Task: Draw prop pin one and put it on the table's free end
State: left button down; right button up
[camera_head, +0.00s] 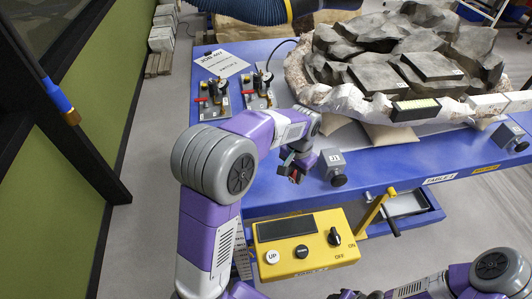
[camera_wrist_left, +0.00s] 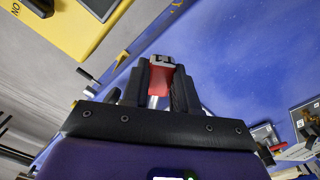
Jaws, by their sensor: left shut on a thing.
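My left gripper (camera_head: 293,170) is low over the blue table (camera_head: 265,185) near its front edge, just left of the grey block marked J1 (camera_head: 333,163). In the left wrist view its fingers (camera_wrist_left: 157,88) are shut on a small red piece with a grey metal top and a bright shaft, which looks like the prop pin (camera_wrist_left: 161,78). Whether its lower end touches anything is hidden. A second grey block (camera_head: 509,136) with a dark knob stands at the right front edge.
A large rock-like fossil block (camera_head: 430,65) fills the table's back and right. Two red-handled fixtures (camera_head: 213,98) and a paper sheet (camera_head: 221,63) are at the left. A yellow control box (camera_head: 305,245) hangs at the front. Bare blue surface lies around my left gripper.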

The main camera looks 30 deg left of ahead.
pick_arm(q)
jog(key=w+a+n+p, duration=0.2)
jog(key=a+p, duration=0.1)
jog(key=p, duration=0.1)
jog(key=n+p, duration=0.9)
jog(key=p, duration=0.2)
send_over(259, 186)
notch_tip(259, 186, down, 5)
notch_tip(259, 186, down, 8)
jog(key=b, duration=0.4)
jog(key=shift+b, duration=0.4)
jog(key=shift+r, duration=0.1)
jog(key=c, duration=0.8)
grip_release()
